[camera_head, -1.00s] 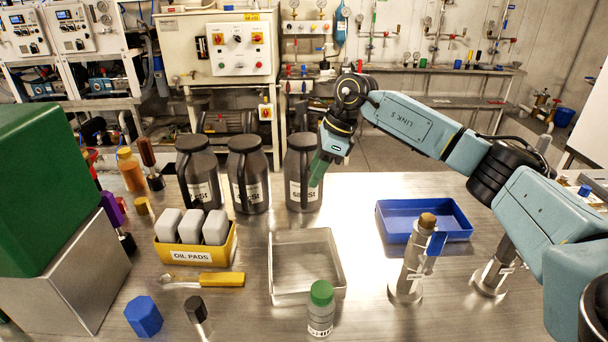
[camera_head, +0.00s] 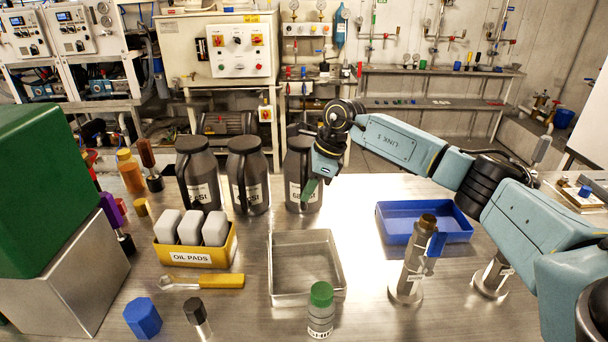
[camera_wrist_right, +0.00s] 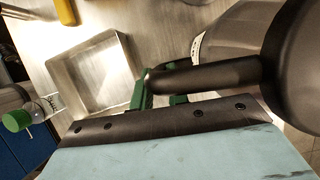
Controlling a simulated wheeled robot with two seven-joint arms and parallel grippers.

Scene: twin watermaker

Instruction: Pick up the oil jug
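Three dark grey jugs with black lids and white labels stand in a row at the back of the steel table: a left jug (camera_head: 198,172), a middle jug (camera_head: 247,174) and a right jug (camera_head: 298,173). The label text is too small to read surely. My right gripper (camera_head: 311,188) points down in front of the right jug, its green fingers near the label. In the right wrist view, the jug's black handle (camera_wrist_right: 205,78) reaches across to the green fingers (camera_wrist_right: 158,98), which stand apart. The handle hides part of them, so contact is unclear. My left gripper is not in view.
An empty metal tray (camera_head: 337,288) lies in front of the jugs, with a green-capped bottle (camera_head: 321,310) nearer. A yellow oil-pad box (camera_head: 233,250) and a yellow-handled tool (camera_head: 220,281) lie left.

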